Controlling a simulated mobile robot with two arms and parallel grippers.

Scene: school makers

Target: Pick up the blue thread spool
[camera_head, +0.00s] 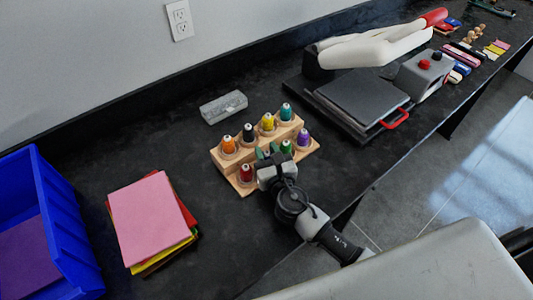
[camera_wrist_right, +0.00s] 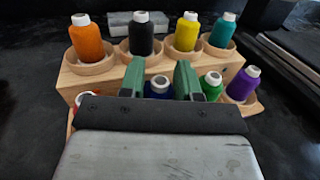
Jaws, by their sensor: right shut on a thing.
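The blue thread spool (camera_wrist_right: 158,90) has a white top and sits in the front row of the wooden spool rack (camera_wrist_right: 68,82), between the fingers of my right gripper (camera_wrist_right: 159,77) in the right wrist view. The right gripper (camera_head: 270,156) is over the front row in the head view and is shut on the blue spool. The gripper hides most of that spool there. The spool appears still down at the rack; I cannot tell whether it is lifted. My left gripper is not in view.
A red spool (camera_head: 245,173), a green spool (camera_head: 286,147) and a purple spool (camera_head: 304,138) share the front row. Orange, black, yellow and teal spools stand behind. A grey box (camera_head: 223,107), coloured sheets (camera_head: 149,218), a blue bin (camera_head: 66,235) and a heat press (camera_head: 362,98) surround the rack.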

